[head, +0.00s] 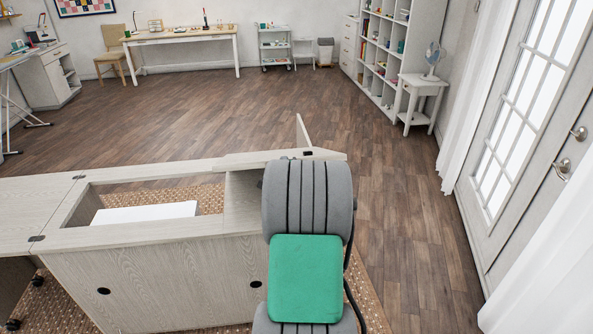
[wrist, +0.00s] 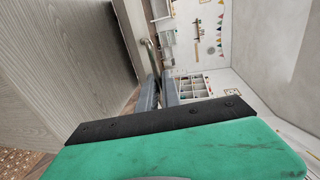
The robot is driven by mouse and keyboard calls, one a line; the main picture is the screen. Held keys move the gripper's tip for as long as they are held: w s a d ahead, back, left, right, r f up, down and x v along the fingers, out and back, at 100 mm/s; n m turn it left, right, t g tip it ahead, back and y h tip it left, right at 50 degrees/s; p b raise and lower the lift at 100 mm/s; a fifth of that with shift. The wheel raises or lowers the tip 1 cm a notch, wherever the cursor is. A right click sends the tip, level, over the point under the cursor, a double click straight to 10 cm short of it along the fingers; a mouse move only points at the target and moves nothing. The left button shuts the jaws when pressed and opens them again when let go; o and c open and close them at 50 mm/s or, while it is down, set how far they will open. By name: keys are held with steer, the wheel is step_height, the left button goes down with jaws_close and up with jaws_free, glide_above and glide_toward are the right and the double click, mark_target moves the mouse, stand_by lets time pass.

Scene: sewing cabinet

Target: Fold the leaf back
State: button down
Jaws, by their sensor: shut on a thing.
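The pale wood sewing cabinet (head: 150,280) stands in front of me in the head view. A flat leaf (head: 30,210) extends from its left side, with two dark hinges at the seam. A thin pale panel (head: 303,132) stands up at the cabinet's right end, above a dark fitting; my arm hides its lower part. In the wrist view, a large wood panel (wrist: 70,65) fills the left side. My gripper (wrist: 157,82) is shut beside its edge, at a slim metal bar (wrist: 149,55) like a pull. The exact grip is partly hidden. In the head view, my arm hides the gripper.
The cabinet's open well shows a white board (head: 145,212) inside. A patterned rug (head: 375,315) lies under the cabinet. The wood floor (head: 410,230) to the right is clear as far as the glazed door (head: 520,130). A small white table with a fan (head: 431,62) stands farther back.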

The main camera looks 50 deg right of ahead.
steer(key=shift+w+d+r, duration=0.2)
steer(key=shift+w+r, duration=0.05)
steer(key=shift+r, duration=0.3)
steer(key=shift+w+d+r, duration=0.15)
steer(key=shift+w+r, duration=0.1)
steer(key=shift+r, duration=0.25)
steer(key=c, duration=1.6)
jaws_free()
steer(key=shift+a, duration=0.1)
steer(key=shift+o, duration=0.2)
steer(key=shift+s, duration=0.15)
steer(key=shift+s+a, duration=0.25)
steer(key=shift+s, duration=0.05)
steer(key=b+v, duration=0.1)
steer(key=v, duration=0.6)
